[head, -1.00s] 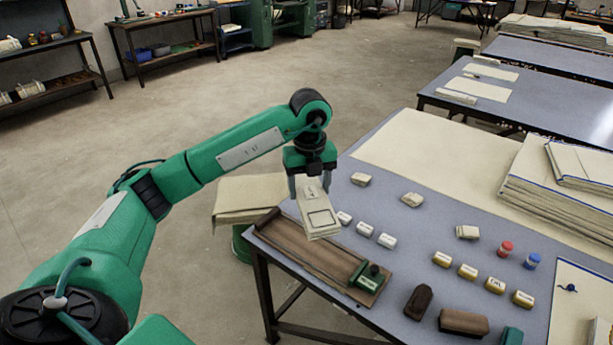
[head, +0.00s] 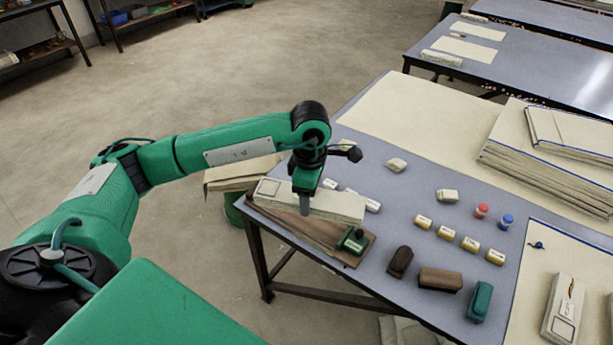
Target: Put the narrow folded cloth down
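My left gripper (head: 305,205) points down over the near left end of the table, shut on a narrow folded cloth (head: 338,205). One finger shows against the cloth's near side; the other is hidden behind it. The cream cloth is level, with a square printed outline on its left end, and lies lengthwise across the picture. It is over the brown wooden board (head: 318,236) and covers part of it. I cannot tell whether it touches the board. My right gripper is not in view.
A green block with a black knob (head: 352,241) sits on the board's right end. Small labelled blocks (head: 447,234) and red and blue pots stand mid-table (head: 430,181). Another narrow folded cloth (head: 563,308) lies at the lower right. Thick stacked cloth (head: 550,170) lies at the right.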

